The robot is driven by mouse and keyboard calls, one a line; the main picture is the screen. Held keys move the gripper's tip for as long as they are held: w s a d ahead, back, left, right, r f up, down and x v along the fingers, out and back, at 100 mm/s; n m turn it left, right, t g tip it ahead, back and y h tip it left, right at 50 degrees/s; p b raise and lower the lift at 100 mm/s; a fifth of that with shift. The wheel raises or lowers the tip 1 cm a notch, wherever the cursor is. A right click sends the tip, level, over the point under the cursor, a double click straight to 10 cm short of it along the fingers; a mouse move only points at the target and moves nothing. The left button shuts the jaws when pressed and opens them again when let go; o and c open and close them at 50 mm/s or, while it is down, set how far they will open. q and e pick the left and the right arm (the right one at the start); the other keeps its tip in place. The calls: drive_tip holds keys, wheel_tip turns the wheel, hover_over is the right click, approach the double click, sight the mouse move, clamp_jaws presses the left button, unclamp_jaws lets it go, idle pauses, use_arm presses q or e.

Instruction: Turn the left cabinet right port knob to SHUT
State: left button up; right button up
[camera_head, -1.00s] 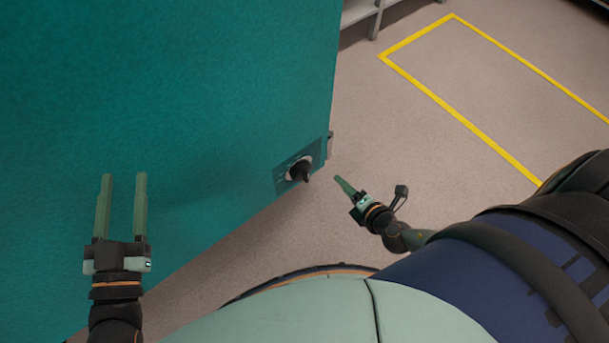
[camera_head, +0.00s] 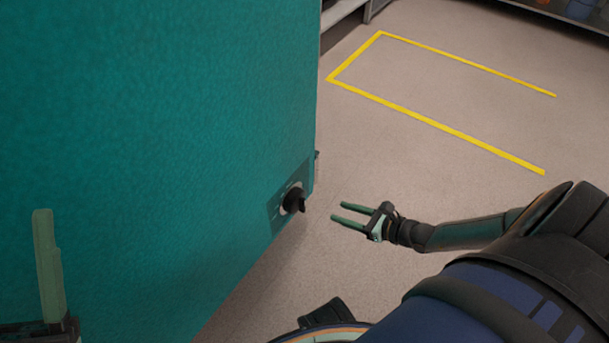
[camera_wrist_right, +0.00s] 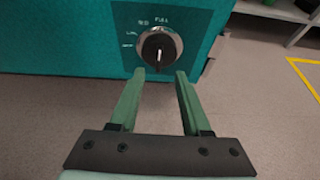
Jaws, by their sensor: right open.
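The port knob (camera_head: 294,200) is black and sits on a dark plate low on the teal cabinet (camera_head: 170,110), near its right edge. My left gripper (camera_head: 48,265) is partly cut off at the lower left; one finger shows.
Grey floor lies open to the right of the cabinet, with a yellow taped outline (camera_head: 435,118) on it. Shelving (camera_head: 345,12) stands behind at the top. A small bracket sticks out at the cabinet's right edge.

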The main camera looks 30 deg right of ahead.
sight(305, 201)
drive_tip(key=b+x, duration=0.4)
drive_tip(key=x, duration=0.7)
drive_tip(key=shift+w+f+b, duration=0.15)
drive_tip(key=shift+f+b, duration=0.15)
drive_tip(key=shift+b, duration=0.05)
drive_tip(key=shift+w+a+f, duration=0.1)
drive_tip(key=shift+w+a, duration=0.15)
drive_tip(key=shift+w, duration=0.2)
clamp_jaws()
